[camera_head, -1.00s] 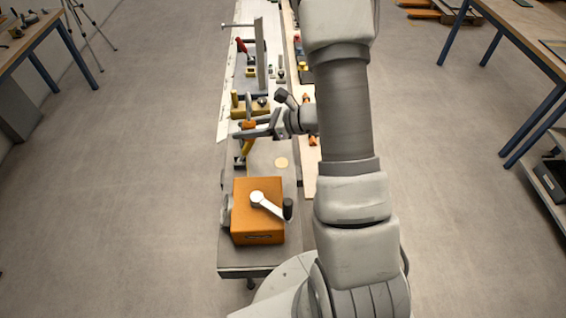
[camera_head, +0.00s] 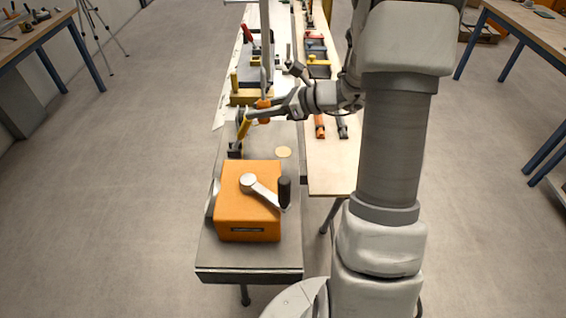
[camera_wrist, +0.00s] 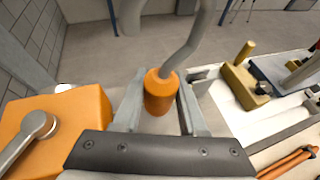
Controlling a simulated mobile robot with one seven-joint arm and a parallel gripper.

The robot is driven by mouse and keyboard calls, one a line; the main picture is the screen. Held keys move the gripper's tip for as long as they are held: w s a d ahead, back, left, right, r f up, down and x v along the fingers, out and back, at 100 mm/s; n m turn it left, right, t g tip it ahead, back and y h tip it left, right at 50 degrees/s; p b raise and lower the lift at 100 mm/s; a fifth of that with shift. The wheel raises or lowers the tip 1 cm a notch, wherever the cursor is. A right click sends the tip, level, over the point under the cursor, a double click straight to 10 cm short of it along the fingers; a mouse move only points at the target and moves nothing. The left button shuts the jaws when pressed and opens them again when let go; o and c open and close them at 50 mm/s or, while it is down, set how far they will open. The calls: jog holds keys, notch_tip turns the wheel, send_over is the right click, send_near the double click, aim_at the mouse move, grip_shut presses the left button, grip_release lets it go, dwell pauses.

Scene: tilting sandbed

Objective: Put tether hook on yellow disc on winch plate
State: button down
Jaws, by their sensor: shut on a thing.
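The tether hook has an orange grip (camera_wrist: 158,95) and a bent grey rod. In the wrist view my gripper (camera_wrist: 160,112) is shut on the orange grip, one finger on each side. In the head view my gripper (camera_head: 262,112) holds the hook (camera_head: 264,103) beyond the yellow disc and slightly left of it. The pale yellow disc (camera_head: 283,152) lies flat and bare on the grey winch plate (camera_head: 245,262). The disc does not show in the wrist view.
An orange winch box (camera_head: 248,218) with a crank handle stands on the near part of the plate. A yellow lever (camera_head: 243,126) rises left of the disc. A yellow block (camera_head: 252,97) lies beyond. A wooden board (camera_head: 335,165) with tools runs along the right.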

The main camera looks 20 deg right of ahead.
aim_at(280, 151)
jog(key=w+d+f+m+t+h+b, duration=0.1)
jog(key=d+f+b, duration=0.3)
jog(key=b, duration=0.9)
jog(key=shift+d+m+h, duration=0.3)
jog(key=shift+d+h, duration=0.1)
jog(key=shift+d, duration=0.35)
notch_tip(280, 151, down, 10)
jog(key=b, duration=0.3)
jog(key=shift+w, duration=0.1)
jog(key=shift+f, duration=0.1)
jog(key=shift+f+b, duration=0.15)
jog(key=shift+b, duration=0.15)
jog(key=shift+c, duration=2.3)
grip_release()
